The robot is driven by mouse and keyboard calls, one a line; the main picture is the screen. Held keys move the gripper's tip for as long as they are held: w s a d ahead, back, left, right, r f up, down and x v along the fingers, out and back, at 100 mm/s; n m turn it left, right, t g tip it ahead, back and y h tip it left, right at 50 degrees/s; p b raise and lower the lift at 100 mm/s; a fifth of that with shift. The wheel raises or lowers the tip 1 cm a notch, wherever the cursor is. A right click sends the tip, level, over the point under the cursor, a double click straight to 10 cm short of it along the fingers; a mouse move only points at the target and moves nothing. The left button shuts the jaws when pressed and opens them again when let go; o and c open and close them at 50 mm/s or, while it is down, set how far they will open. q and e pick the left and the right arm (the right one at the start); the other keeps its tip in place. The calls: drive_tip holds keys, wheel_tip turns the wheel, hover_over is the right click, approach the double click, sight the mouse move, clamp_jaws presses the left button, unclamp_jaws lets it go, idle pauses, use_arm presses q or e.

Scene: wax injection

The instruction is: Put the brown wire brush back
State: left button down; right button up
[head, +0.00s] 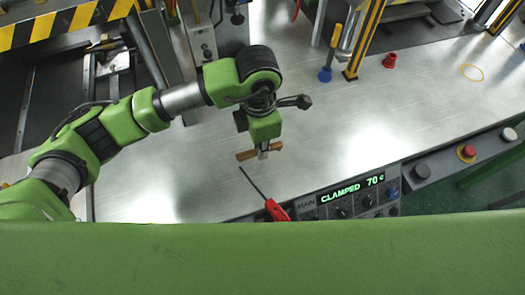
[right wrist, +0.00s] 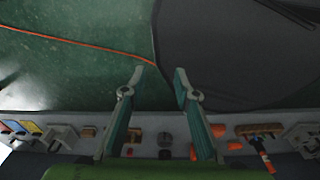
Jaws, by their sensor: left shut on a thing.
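The brown wire brush (head: 246,155) shows in the head view as a short brown bar sticking out on both sides of my left gripper (head: 263,152). My left gripper is shut on it near the middle of the bar, over the pale worktop. Its bristles cannot be made out. My right gripper (right wrist: 159,74) shows only in the right wrist view. Its two fingers are apart with nothing between them, above a dark green and grey floor.
A red-handled tool (head: 277,211) with a thin dark shaft is close below the brush, near the control panel (head: 350,196) reading "CLAMPED 70". A blue-based tool (head: 325,74) and red cup (head: 390,60) stand farther back. The middle right worktop (head: 330,130) is clear.

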sight(262, 162)
use_arm(q)
wheel_tip(262, 162, down, 4)
drive_tip(key=shift+d+r+p, duration=0.15)
drive_tip(key=shift+p, duration=0.35)
drive_tip(key=shift+f, duration=0.3)
use_arm(e)
drive_tip(key=shift+w+d+r, duration=0.2)
drive_tip(key=shift+d+r, duration=0.35)
drive_tip(key=shift+d, duration=0.2)
use_arm(q)
drive_tip(key=shift+w+f, duration=0.1)
use_arm(e)
drive_tip(key=shift+f, duration=0.1)
use_arm(q)
drive_tip(key=shift+f+b, duration=0.15)
drive_tip(key=shift+b, duration=0.15)
drive_tip(key=c, duration=2.1)
unclamp_jaws()
